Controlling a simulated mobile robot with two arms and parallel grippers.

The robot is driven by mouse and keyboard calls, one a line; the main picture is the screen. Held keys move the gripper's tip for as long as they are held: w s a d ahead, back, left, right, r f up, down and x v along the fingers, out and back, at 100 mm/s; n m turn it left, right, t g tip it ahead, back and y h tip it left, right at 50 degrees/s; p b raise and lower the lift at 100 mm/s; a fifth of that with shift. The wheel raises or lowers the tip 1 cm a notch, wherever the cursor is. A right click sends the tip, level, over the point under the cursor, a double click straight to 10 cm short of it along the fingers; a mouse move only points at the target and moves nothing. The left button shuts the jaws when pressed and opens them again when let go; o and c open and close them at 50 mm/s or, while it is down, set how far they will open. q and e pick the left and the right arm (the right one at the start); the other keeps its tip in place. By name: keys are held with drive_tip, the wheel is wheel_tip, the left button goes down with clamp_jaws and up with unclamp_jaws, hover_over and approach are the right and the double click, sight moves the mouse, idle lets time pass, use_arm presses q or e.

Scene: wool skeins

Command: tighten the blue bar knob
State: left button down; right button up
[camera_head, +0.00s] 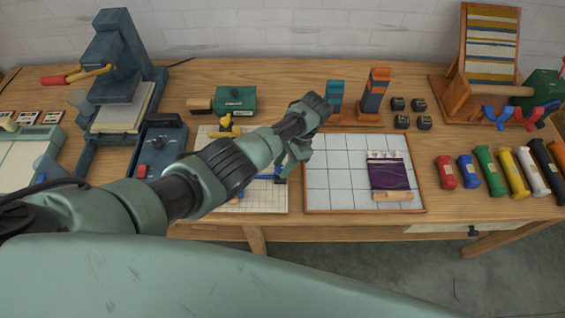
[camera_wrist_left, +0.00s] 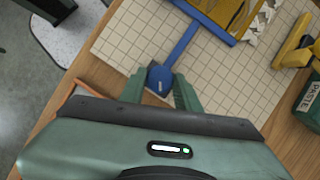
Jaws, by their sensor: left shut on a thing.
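The blue bar (camera_wrist_left: 184,42) lies on a cream gridded board (camera_wrist_left: 128,38) in the left wrist view, running from a gold patterned piece (camera_wrist_left: 240,14) down to the blue knob (camera_wrist_left: 159,82). The knob is at the bar's near end and has a small pale mark on it. My left gripper (camera_wrist_left: 160,92) has its two green fingers on either side of the knob, shut on it. In the head view my left gripper (camera_head: 288,166) is over the board's right edge, and its arm covers much of the board. My right gripper is not in view.
A white tiled board (camera_head: 335,185) with a purple woven piece (camera_head: 390,175) is to the right. A green paste box (camera_head: 235,101) and a yellow tool (camera_head: 225,126) stand behind the arm. A blue press (camera_head: 115,60) is at left. Several coloured skeins (camera_head: 485,170) lie at right.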

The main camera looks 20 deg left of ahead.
use_arm(q)
drive_tip(key=shift+w+r, duration=0.1)
idle(0.4)
drive_tip(key=c, duration=1)
unclamp_jaws()
drive_tip(key=shift+c, duration=0.2)
drive_tip(key=b+v, duration=0.1)
drive_tip(key=v, duration=0.6)
drive_tip(key=shift+d+r, duration=0.2)
drive_tip(key=shift+r, duration=0.1)
